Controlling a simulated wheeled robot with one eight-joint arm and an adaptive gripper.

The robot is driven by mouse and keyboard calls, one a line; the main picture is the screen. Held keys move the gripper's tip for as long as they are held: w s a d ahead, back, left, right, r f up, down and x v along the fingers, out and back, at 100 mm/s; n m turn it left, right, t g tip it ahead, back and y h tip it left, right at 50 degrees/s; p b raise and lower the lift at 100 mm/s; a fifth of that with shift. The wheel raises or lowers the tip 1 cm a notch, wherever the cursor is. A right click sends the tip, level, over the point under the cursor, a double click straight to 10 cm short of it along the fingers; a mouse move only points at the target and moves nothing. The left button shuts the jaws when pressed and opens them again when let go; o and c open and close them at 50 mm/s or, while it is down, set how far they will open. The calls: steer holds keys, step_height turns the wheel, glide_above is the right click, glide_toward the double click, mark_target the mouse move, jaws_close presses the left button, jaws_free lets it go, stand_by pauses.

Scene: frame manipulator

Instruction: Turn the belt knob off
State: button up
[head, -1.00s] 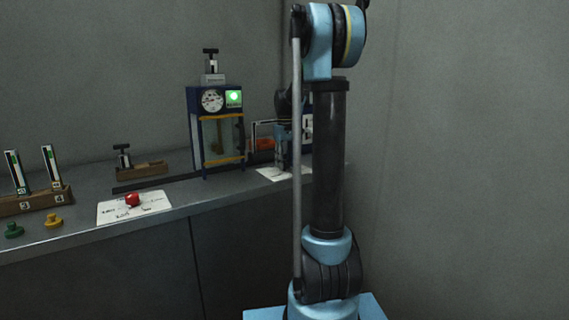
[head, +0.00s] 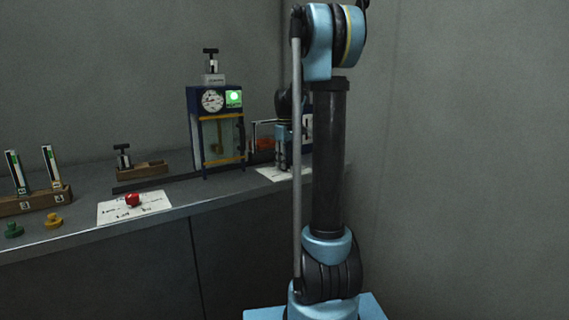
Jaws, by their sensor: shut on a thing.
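My gripper (head: 283,164) is at the right end of the counter, pointing down over a small white card (head: 264,172). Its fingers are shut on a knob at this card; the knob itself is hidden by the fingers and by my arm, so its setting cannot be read. Another knob, red (head: 132,199), sits on a larger white labelled card (head: 107,213) at the left, well apart from my gripper. The labels are too small to read.
A blue-framed machine (head: 195,130) with a dial and a lit green panel stands left of my gripper. A dark rail (head: 140,186) runs along the counter. Wooden holders (head: 35,203), a green knob (head: 14,230) and a yellow knob (head: 53,221) are at the left.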

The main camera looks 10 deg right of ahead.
steer(key=o, duration=1.1)
steer(key=shift+c, duration=0.2)
step_height(320, 180, up, 12)
